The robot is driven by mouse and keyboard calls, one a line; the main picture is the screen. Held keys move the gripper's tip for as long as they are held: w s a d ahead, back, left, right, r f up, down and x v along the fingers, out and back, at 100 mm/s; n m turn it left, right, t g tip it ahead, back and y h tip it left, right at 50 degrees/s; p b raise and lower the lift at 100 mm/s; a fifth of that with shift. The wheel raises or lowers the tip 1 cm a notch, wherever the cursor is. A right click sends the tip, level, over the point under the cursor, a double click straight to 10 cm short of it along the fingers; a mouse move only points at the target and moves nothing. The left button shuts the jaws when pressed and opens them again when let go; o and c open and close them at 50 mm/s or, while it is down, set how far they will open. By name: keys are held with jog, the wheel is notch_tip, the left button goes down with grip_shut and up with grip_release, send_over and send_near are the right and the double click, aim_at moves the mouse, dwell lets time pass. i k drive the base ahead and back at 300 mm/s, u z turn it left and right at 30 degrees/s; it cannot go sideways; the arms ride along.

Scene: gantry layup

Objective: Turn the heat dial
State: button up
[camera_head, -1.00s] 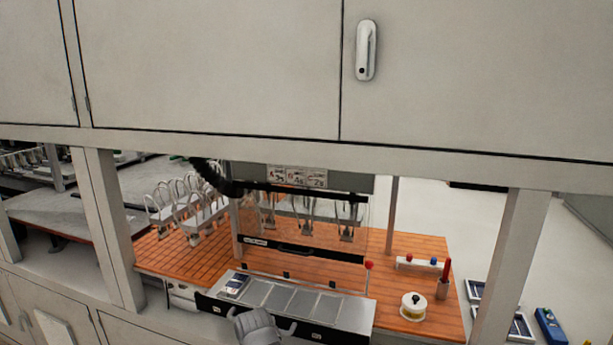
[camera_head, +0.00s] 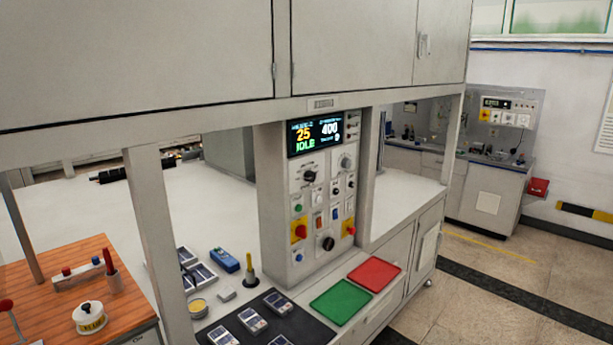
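The control panel (camera_head: 282,215) stands upright between two openings of the gantry, near the middle of the view. Its display (camera_head: 316,135) shows 25 in orange, 400 in white and IDLE in green. Below it sit a black dial (camera_head: 310,176) on the left and a pale, grey dial (camera_head: 345,162) on the right. A larger black rotary knob (camera_head: 327,243) is low on the panel. The labels are too small to read, so I cannot tell which one is the heat dial. My gripper is not in view.
Red-on-yellow switches (camera_head: 299,231) and small buttons share the panel. A green mat (camera_head: 340,302), a red mat (camera_head: 374,272) and a black mat (camera_head: 232,322) with devices lie on the bench before it. White cabinets (camera_head: 140,50) overhang. Open floor (camera_head: 480,290) lies right.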

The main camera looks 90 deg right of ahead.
aim_at(309, 175)
jog(key=u, duration=0.2)
jog(key=k, duration=0.45)
jog(key=z, duration=4.15)
